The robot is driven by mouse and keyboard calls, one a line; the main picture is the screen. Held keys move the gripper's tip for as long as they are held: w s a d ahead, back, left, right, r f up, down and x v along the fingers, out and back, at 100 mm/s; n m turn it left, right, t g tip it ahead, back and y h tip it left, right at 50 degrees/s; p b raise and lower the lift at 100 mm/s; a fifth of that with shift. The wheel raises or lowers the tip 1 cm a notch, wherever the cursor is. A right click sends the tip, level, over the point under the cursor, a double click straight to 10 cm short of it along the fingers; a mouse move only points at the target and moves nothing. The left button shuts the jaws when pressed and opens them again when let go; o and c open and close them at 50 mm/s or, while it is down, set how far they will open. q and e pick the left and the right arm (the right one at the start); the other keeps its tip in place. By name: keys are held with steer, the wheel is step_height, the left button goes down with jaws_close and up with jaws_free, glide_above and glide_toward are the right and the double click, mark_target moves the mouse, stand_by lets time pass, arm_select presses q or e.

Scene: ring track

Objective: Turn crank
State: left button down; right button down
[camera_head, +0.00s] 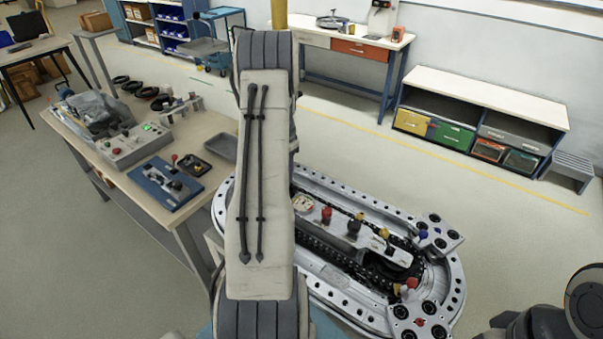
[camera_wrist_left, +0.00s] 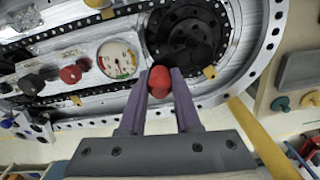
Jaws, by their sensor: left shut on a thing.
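In the left wrist view, my left gripper (camera_wrist_left: 159,92) has its two purple fingers closed on either side of a red crank knob (camera_wrist_left: 159,78). The knob is at the edge of a black round crank wheel (camera_wrist_left: 187,28) set in the ring track. The wheel is beside a dial gauge (camera_wrist_left: 117,60). In the head view, the ring track (camera_head: 455,298) is on the right, and my left arm hides the gripper and crank. The gauge (camera_head: 303,203) shows just right of the arm. My right gripper is not in view.
Red (camera_wrist_left: 71,74) and black (camera_wrist_left: 32,85) knobs line the track's panel. A workbench (camera_head: 120,190) with a control box (camera_head: 133,146) and a blue fixture (camera_head: 168,182) stands to the left. A drawer cabinet (camera_head: 480,95) is at the back right. Open floor lies between.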

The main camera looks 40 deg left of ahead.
arm_select(q)
steer(key=shift+w+a+r, duration=0.1)
steer(key=shift+r, duration=0.05)
steer(key=c, duration=0.6)
jaws_free()
step_height(320, 180, up, 10)
steer(key=b, duration=0.3)
steer(key=shift+r, duration=0.2)
